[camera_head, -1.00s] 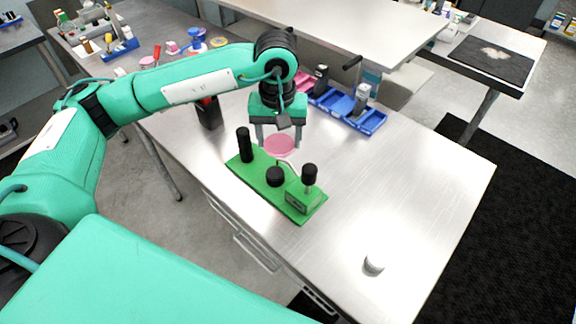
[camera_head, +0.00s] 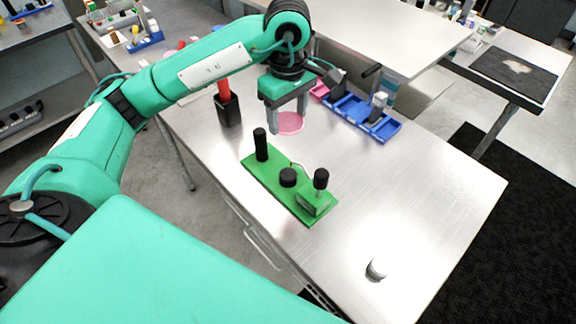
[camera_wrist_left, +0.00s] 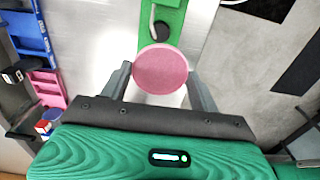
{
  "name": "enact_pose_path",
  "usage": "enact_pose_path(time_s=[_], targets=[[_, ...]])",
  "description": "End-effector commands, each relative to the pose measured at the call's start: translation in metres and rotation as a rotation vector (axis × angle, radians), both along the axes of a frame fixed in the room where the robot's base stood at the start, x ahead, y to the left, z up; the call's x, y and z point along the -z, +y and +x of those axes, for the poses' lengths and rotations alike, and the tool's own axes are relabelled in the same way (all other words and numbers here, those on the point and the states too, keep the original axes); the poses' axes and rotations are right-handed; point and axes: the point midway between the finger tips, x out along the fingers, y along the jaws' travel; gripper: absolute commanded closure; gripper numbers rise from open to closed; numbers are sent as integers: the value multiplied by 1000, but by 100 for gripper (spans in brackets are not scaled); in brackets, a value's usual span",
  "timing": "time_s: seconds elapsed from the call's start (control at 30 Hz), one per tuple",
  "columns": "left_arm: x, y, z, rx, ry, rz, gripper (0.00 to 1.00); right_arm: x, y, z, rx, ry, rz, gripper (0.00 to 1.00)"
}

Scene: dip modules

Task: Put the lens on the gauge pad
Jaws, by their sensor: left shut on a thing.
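The lens is a pink disc (camera_head: 290,123), held between the fingers of my left gripper (camera_head: 289,119). In the left wrist view the lens (camera_wrist_left: 161,69) lies flat across the gripper's fingertips (camera_wrist_left: 161,82). A green gauge base (camera_head: 266,179) stands on the metal table, with a black post at its far left end and a small black-topped gauge unit (camera_head: 318,197) at its near right end. Between them is a round black pad (camera_head: 288,177). The lens is beyond the gauge in the head view, apart from the pad. In the wrist view the lens partly covers the green base (camera_wrist_left: 173,20).
A black holder with a red-handled tool (camera_head: 228,105) stands left of my gripper. Blue bins (camera_head: 372,121) are at the table's back right. A small grey-white cylinder (camera_head: 376,269) stands near the front right. The table's right side is mostly clear.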

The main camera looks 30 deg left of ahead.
Motion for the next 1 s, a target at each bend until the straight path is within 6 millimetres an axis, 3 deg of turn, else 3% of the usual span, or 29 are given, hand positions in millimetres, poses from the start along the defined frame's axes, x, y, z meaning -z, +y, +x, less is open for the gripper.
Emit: enact_pose_path(time_s=[0.37,0.6,1.0], targets=[[63,0,-2,2,5,0,59,-12,4,0,-1,-1,5,64],[114,0,-2,2,4,0,59,-27,12,0,-2,0,13,64],[153,0,-1,0,3,0,59,-38,8,0,-3,-1,9,64]])
